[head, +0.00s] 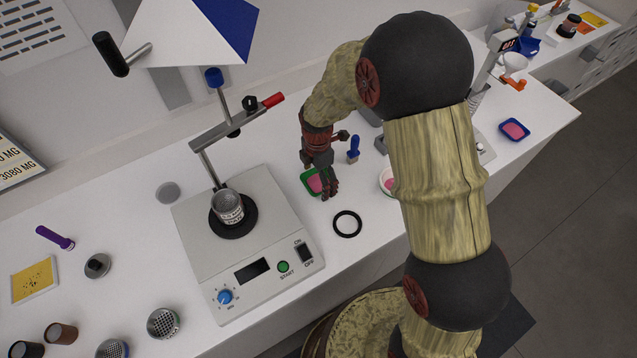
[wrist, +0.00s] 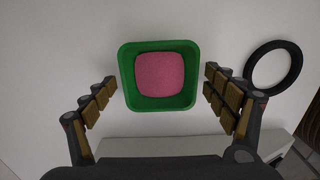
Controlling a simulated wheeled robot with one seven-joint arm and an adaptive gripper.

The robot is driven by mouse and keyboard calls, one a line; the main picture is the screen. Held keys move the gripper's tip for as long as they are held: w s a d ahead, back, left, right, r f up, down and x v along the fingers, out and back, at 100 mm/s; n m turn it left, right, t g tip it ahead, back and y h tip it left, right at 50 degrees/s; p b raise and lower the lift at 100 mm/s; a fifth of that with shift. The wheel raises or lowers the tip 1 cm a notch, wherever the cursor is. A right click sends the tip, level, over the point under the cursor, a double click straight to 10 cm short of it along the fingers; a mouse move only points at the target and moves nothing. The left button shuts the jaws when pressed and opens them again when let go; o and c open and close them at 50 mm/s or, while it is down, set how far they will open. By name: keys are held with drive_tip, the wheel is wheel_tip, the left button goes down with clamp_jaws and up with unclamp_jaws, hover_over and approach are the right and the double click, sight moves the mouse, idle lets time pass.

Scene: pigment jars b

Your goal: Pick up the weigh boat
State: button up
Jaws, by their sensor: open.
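The green weigh boat (head: 309,184) holds pink powder and stands on the white bench, right of the hotplate. In the wrist view, the weigh boat (wrist: 127,75) shows from above, square with rounded corners. My gripper (head: 327,188) is over it and partly hides it in the head view. In the wrist view, my gripper (wrist: 160,84) is open, with one finger on each side of the boat and a gap at both sides. Nothing is held. A second, blue weigh boat (head: 503,129) with pink contents stands farther right.
A black ring (head: 336,225) lies close to the green boat; it also shows in the wrist view (wrist: 249,72). The hotplate (head: 197,256) with a metal can stands left. A small blue-handled tool (head: 354,145) and a white dish (head: 383,181) are near my gripper. The bench's front edge is close.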

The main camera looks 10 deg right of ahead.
drive_tip(key=c, duration=0.3)
drive_tip(key=c, duration=0.8)
